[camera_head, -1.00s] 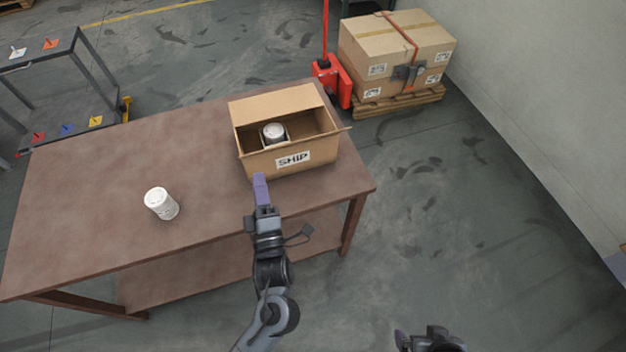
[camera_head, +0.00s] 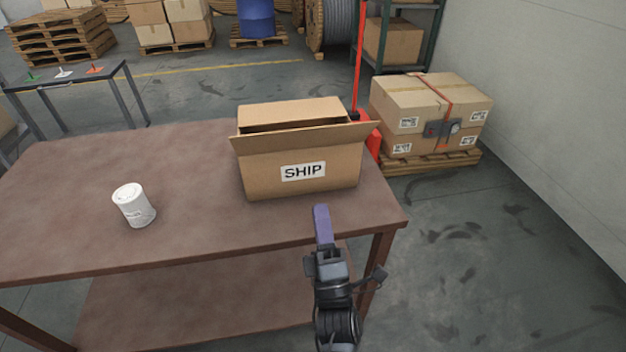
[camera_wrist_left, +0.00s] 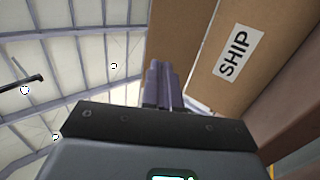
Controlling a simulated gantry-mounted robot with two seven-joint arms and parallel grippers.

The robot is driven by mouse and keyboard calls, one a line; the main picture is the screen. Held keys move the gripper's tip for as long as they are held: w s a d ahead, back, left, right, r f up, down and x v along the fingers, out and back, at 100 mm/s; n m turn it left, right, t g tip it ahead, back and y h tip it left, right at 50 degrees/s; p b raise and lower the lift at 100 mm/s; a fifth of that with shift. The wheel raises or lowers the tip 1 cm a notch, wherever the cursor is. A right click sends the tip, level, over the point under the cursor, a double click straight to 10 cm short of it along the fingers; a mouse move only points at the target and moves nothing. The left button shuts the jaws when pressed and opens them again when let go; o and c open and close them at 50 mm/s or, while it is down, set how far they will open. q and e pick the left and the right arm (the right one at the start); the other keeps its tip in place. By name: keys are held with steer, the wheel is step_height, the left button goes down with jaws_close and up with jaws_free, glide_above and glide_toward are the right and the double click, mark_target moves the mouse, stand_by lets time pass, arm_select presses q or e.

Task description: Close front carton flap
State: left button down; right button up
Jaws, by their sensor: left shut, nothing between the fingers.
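The open cardboard carton (camera_head: 260,178) with a SHIP label stands on the brown table. Its front flap (camera_head: 300,136) leans outward along the top front edge, on my side. The back flap (camera_head: 290,108) stands up behind the opening; the inside is mostly hidden. My left gripper (camera_head: 321,212) is shut and empty, its purple fingers in front of the carton, below and right of the label, apparently apart from it. In the left wrist view, the shut fingers (camera_wrist_left: 158,85) point up beside the carton's label (camera_wrist_left: 235,53). My right gripper is out of view.
A white can (camera_head: 134,207) stands on the table (camera_head: 60,220), left of the carton. A red pallet jack (camera_head: 372,135) and strapped boxes on a pallet (camera_head: 430,105) stand behind at the right. The tabletop left of the carton is mostly clear.

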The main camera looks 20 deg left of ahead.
arm_select(q)
steer(key=p, duration=0.4)
glide_toward(307, 134)
steer(key=x, duration=0.5)
steer(key=shift+w+r, duration=0.15)
steer(key=shift+w+a+r, duration=0.35)
steer(key=shift+w, duration=0.2)
